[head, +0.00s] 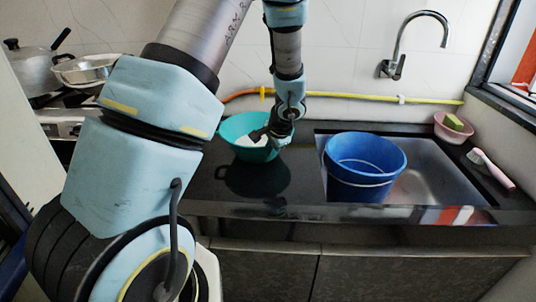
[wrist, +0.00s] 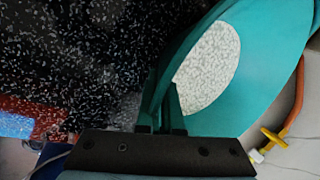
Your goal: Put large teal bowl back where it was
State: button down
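The large teal bowl (head: 232,127) is at the back of the dark counter, left of the sink, with its open side up. A pale speckled patch shows inside it. My gripper (head: 257,135) is at the right side of the bowl. In the wrist view, the bowl (wrist: 262,75) fills the upper right, and its rim runs down between the close-set fingers of my gripper (wrist: 161,130). The fingers appear shut on the rim. The bowl's underside is hidden, so I cannot tell whether it touches the counter.
A blue bucket (head: 365,165) stands in the sink (head: 428,183) to the right. A pink bowl (head: 452,128) with a sponge and a brush (head: 491,168) are at the far right. A yellow hose (head: 350,95) runs along the wall. Pots (head: 35,70) are on the stove at left. The front counter is clear.

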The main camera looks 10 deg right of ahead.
jog(key=c, duration=1.1)
grip_release()
jog(key=shift+f, duration=0.1)
jog(key=shift+s+d+r, duration=0.1)
jog(key=shift+r, duration=0.4)
jog(key=v, duration=1.1)
jog(key=s+a+n+g, duration=0.1)
jog(key=s+a+n, duration=0.2)
jog(key=a, duration=0.4)
jog(key=s+a+n+g+h, duration=0.1)
jog(key=s+a+n, duration=0.3)
jog(key=a, duration=0.3)
jog(key=s+a+r+n+g+h, duration=0.1)
jog(key=s+a+n, duration=0.3)
jog(key=a, duration=0.3)
jog(key=shift+s+a+r+n, duration=0.1)
jog(key=shift+a+n, duration=0.3)
jog(key=shift+n, duration=0.4)
